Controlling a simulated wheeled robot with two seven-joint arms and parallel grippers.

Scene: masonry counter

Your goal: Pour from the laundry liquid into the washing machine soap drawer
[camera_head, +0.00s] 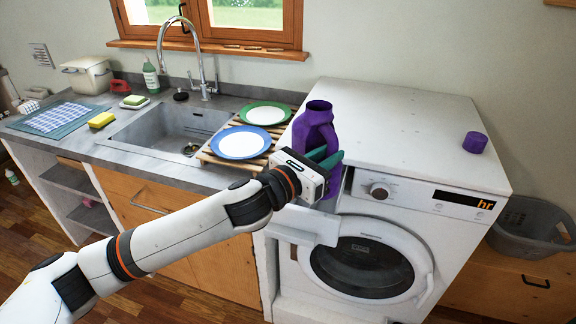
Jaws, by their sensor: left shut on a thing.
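The laundry liquid is a purple bottle (313,127) with an open top. It is upright near the front left edge of the washing machine (400,115). My left gripper (328,160) is shut on it, and the fingers hide part of its middle. The purple cap (475,142) is off the bottle and sits on the right of the machine's top. The soap drawer (305,226) juts out from the upper left of the machine's front, below the bottle. Its inside is partly hidden by my gripper and arm. My right gripper is not in view.
A wooden rack (208,155) with a blue-rimmed plate (240,143) and a green-rimmed plate (266,114) stands left of the bottle, beside the sink (165,127). A grey laundry basket (530,226) is at the right. Most of the machine's top is clear.

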